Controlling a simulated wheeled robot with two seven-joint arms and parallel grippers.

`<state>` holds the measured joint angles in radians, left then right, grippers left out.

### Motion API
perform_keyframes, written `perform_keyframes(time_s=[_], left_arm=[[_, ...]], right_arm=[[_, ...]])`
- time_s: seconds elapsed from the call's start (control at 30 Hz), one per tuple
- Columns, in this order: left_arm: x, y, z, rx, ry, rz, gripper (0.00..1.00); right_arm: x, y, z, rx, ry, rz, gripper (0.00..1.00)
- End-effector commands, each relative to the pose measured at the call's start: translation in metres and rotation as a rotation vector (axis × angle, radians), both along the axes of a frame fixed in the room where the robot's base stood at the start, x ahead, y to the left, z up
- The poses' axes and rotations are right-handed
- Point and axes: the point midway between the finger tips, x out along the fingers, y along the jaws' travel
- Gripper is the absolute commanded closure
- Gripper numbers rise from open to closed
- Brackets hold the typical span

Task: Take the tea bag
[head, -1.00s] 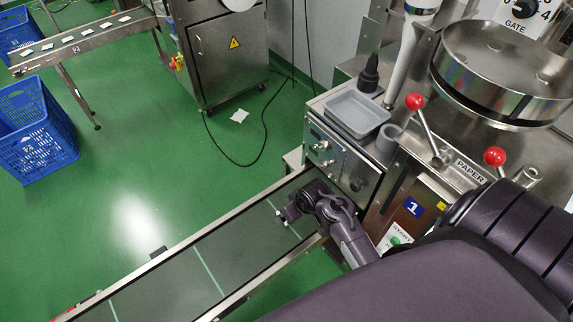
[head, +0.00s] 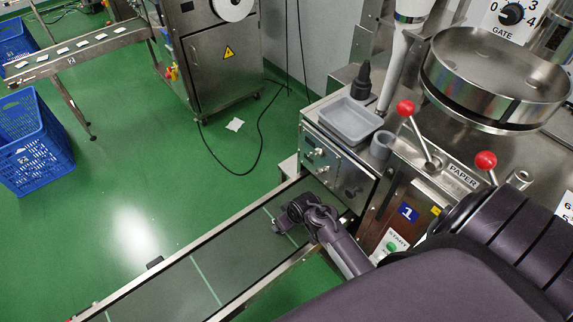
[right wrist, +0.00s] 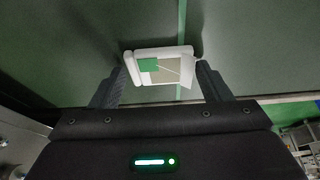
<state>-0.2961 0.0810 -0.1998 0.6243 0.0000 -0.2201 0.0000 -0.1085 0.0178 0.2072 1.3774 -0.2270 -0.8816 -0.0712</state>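A tea bag (right wrist: 160,68), white-edged with a green tag, lies on the dark conveyor belt in the right wrist view. My right gripper (right wrist: 163,70) is over it, with one finger at each side of the bag. The fingers are wide apart; I cannot tell whether they touch its edges. In the head view my right gripper (head: 280,226) is low over the upper end of the belt (head: 240,250) and hides the bag. My left gripper is not in view.
The packing machine (head: 350,165) stands beside the belt's upper end, with a grey tray (head: 350,120) and red-knobbed levers (head: 405,108). Blue crates (head: 35,150), a second conveyor (head: 100,40) and a steel cabinet (head: 215,70) stand farther off on the green floor.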

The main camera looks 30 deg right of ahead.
Motion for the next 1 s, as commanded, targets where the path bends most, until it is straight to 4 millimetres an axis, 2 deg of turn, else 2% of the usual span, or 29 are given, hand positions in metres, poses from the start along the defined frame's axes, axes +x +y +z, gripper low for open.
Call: perform_keyframes(time_s=[0.03,0.2,0.23,0.77,0.87,1.0], left_arm=[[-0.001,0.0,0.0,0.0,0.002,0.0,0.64],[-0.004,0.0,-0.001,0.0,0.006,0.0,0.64],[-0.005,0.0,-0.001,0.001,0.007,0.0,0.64],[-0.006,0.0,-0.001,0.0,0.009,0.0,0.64],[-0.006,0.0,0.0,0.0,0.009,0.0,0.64],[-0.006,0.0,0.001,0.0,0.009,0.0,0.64]], right_arm=[[0.0,0.0,0.0,0.0,0.0,0.0,0.36],[0.0,0.0,0.0,0.0,0.0,0.0,0.58],[0.0,0.0,0.0,0.0,0.0,0.0,0.6],[0.0,0.0,0.002,0.0,0.0,-0.001,0.62],[0.001,0.0,0.009,0.001,-0.002,-0.001,0.62],[0.0,0.0,0.028,0.0,-0.003,0.0,0.62]])
